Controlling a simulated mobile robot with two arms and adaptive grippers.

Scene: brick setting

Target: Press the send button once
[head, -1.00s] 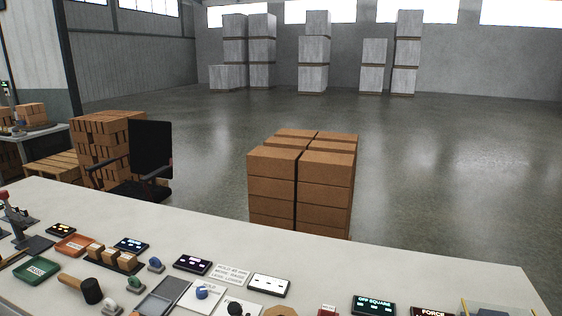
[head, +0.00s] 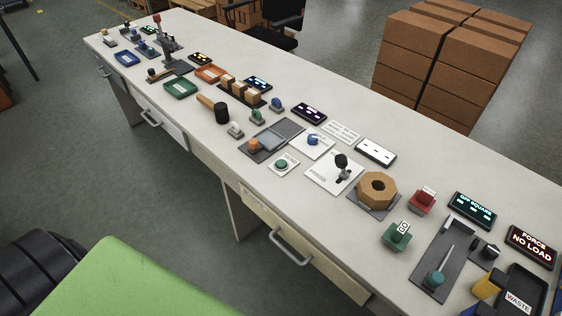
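Several small controls stand along the middle of the long pale workbench (head: 215,60). A round green button (head: 281,164) sits on a small white plate near the front edge. I cannot read a "send" label on it or on any other control. An orange knob (head: 254,144) stands on a grey panel just left of it. A blue knob (head: 313,140) on a white plate and a black-topped lever (head: 341,161) stand to its right. Neither of my grippers is in view.
A wooden octagonal block (head: 377,189), a red block (head: 422,201) and a green block (head: 397,236) stand further right. A dark mallet (head: 221,112) lies to the left. Drawers with metal handles (head: 290,248) front the bench. Stacked cartons (head: 420,60) stand behind it.

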